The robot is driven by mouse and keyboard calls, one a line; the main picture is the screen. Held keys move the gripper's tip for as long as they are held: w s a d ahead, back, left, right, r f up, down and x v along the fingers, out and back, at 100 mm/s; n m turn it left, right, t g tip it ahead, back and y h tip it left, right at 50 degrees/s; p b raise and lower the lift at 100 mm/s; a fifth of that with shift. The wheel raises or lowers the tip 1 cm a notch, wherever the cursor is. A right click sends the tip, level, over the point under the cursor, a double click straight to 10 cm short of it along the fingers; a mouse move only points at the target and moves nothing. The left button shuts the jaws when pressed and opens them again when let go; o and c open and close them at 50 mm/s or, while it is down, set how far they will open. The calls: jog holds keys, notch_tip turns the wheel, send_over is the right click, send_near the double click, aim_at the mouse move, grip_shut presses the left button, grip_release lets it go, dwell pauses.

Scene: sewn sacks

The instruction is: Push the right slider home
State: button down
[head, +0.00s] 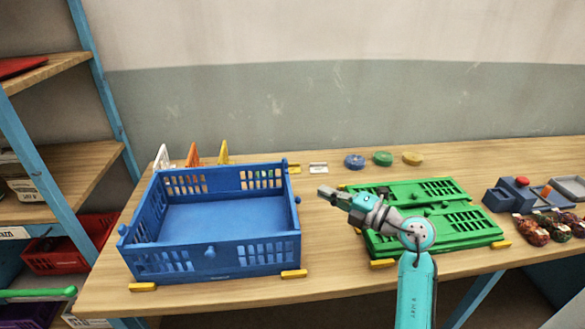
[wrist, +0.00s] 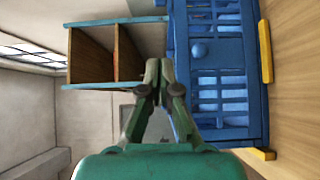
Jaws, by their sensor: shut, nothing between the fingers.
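The blue crate (head: 222,262) stands open with its walls upright on the table. A round blue knob (head: 297,199), which looks like the right slider, sits on its right wall. A blue knob (wrist: 198,50) also shows on the crate wall in the wrist view; I cannot tell for certain whether it is the same one. My gripper (head: 322,191) is shut and empty. It points left toward the crate's right wall, apart from the knob in the head view. In the wrist view the closed fingertips (wrist: 158,68) lie beside the crate wall. The slider's track is too small to make out.
A green folded crate (head: 435,245) lies flat under and beside my arm. Yellow blocks (head: 293,274) stand at the blue crate's corners. Coloured discs (head: 382,158) lie at the back. Bagged goods (head: 530,230) are at the right. A narrow strip of table is clear between the crates.

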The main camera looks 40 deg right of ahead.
jog(key=shift+w, duration=0.15)
send_near(286, 164)
jog(key=w+a, duration=0.3)
jog(key=a, duration=0.1)
jog(key=shift+w+d+f, duration=0.1)
jog(key=shift+w+d, duration=0.25)
jog(key=shift+w, duration=0.25)
jog(key=shift+w+d+f, duration=0.1)
jog(key=shift+w+d, duration=0.2)
jog(key=shift+w, duration=0.3)
jog(key=shift+w+d+f, duration=0.1)
jog(key=shift+w+d, duration=0.25)
jog(key=shift+w, duration=0.25)
jog(key=shift+w+d, duration=0.65)
jog(key=shift+w, duration=0.25)
jog(key=shift+s+a, duration=0.1)
